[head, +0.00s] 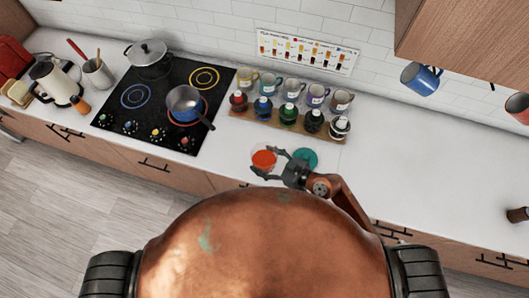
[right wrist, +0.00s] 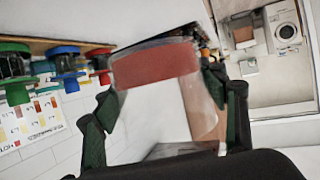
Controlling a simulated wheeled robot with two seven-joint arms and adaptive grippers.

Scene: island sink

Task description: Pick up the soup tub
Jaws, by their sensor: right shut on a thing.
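The soup tub (head: 263,159) is a clear container with orange-red contents, seen over the white counter near its front edge. It also shows in the right wrist view (right wrist: 155,66), between the two fingers. My right gripper (head: 270,163) is shut on the tub, with a finger on each side of it. In the right wrist view the dark fingers (right wrist: 162,92) flank the tub's walls. I cannot tell whether the tub's base touches the counter. My left gripper is not in view.
A round teal piece (head: 304,158) lies right beside my right gripper. Behind stands a wooden rack (head: 277,129) of dark jars with coloured tops, and several mugs (head: 291,89). A black cooktop (head: 160,107) with a blue saucepan (head: 184,104) is at left. The counter at right is mostly clear.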

